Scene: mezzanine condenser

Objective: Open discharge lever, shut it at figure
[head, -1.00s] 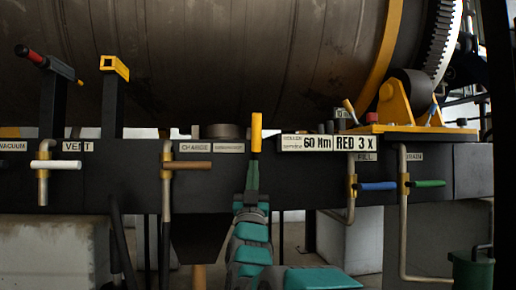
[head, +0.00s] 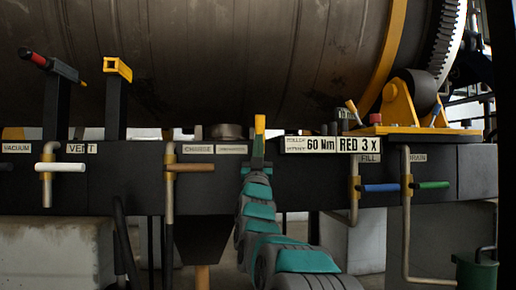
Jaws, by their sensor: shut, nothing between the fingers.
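An upright yellow-topped handle (head: 260,124) stands at the middle of the dark beam, just right of a small plate (head: 231,149) whose lettering is too blurred to read surely. I take this handle for the discharge lever. My gripper (head: 258,158) is shut and empty, its fingers pointing up over the handle's lower part. Whether they touch it cannot be told. My arm hides the beam below.
White (head: 66,167), brown (head: 195,167), blue (head: 380,188) and green (head: 431,185) valve handles jut from pipes along the beam. The big drum (head: 230,60) fills the space above. A red-tipped lever (head: 34,57) and a yellow-topped post (head: 117,68) stand at left.

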